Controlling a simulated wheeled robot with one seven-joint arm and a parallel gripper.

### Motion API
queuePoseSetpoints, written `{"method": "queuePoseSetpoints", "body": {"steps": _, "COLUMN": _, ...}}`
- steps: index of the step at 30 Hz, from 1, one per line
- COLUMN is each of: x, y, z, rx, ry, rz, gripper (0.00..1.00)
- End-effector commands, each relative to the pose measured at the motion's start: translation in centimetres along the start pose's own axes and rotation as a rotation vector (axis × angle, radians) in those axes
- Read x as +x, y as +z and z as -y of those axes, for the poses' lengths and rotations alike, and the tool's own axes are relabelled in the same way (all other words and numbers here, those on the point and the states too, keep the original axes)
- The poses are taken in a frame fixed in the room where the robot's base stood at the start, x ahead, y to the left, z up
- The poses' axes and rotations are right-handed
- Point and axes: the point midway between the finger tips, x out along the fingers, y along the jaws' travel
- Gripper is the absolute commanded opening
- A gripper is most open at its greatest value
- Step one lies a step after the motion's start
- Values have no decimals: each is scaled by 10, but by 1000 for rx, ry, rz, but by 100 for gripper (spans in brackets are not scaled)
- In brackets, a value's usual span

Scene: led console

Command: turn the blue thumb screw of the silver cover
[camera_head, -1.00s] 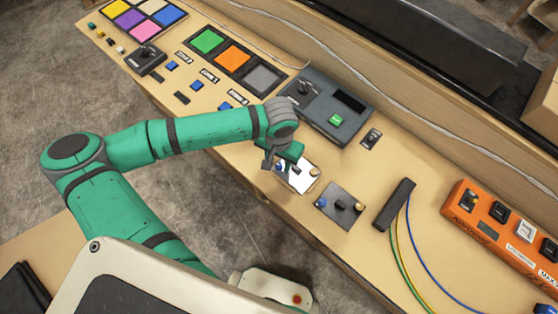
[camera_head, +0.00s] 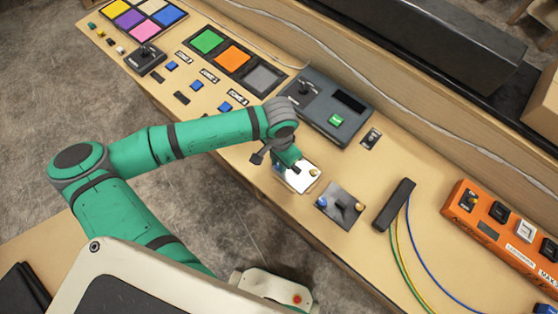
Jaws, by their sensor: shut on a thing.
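The silver cover (camera_head: 302,180) lies flat on the desk, bright and reflective, with a yellow-brass screw (camera_head: 314,172) near its right edge. My gripper (camera_head: 280,167) is over the cover's left edge, shut on the blue thumb screw there. The screw is almost wholly hidden by the gripper, so its angle cannot be told.
A dark cover (camera_head: 341,205) with a black knob, a blue screw and a brass screw lies just to the right. A grey console box (camera_head: 325,105) with a lever and a green button stands behind. A black bar (camera_head: 394,205) with coloured cables is further right.

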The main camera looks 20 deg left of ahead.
Motion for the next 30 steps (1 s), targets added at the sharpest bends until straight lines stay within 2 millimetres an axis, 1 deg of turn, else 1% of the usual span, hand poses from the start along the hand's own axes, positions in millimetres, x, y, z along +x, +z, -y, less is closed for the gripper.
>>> {"method": "queuePoseSetpoints", "body": {"steps": 30, "x": -1, "y": 0, "z": 1, "rx": 966, "ry": -2, "rz": 2, "gripper": 0}}
